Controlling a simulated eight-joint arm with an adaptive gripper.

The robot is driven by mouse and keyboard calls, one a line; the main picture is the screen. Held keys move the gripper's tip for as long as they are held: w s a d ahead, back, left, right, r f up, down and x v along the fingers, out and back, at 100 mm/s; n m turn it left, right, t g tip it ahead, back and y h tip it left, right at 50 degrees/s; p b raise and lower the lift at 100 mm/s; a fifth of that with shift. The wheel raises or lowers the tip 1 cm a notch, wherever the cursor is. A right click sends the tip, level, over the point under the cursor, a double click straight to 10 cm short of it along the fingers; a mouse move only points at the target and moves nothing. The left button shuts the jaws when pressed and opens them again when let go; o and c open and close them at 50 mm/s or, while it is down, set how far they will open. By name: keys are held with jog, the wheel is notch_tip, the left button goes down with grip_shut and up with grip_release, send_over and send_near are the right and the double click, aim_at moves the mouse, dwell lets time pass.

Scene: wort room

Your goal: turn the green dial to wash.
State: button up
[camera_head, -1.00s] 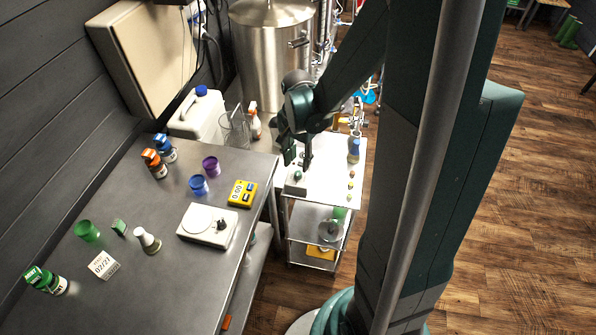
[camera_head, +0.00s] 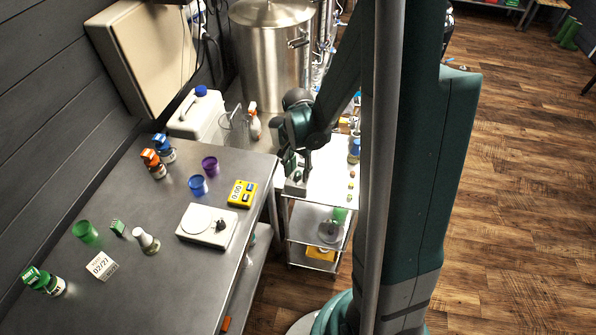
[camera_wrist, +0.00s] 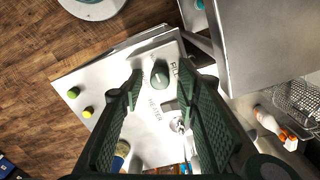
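The green dial (camera_wrist: 160,75) is a dark green round knob with a pale mark, on a pale control box (camera_head: 294,188) at the near-left corner of the white trolley top. My gripper (camera_wrist: 159,73) is open, with one dark green ridged finger to each side of the dial as seen from the wrist. I cannot tell whether the fingers touch it. In the head view my gripper (camera_head: 293,164) is just above the box and partly hides the dial.
Small yellow-green balls (camera_wrist: 86,112) and a blue-capped bottle (camera_head: 354,150) are on the trolley. The steel bench (camera_head: 150,280) stands close to the left, with a yellow timer (camera_head: 241,194) near its edge. A spray bottle (camera_head: 254,122) stands behind.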

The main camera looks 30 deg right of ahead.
aim_at(298, 173)
jog(key=c, duration=0.9)
jog(key=shift+n+b, duration=0.4)
jog(key=shift+n, duration=0.1)
jog(key=o, duration=0.9)
jog(key=shift+r, duration=0.2)
notch_tip(298, 173, up, 12)
jog(key=shift+f, duration=0.2)
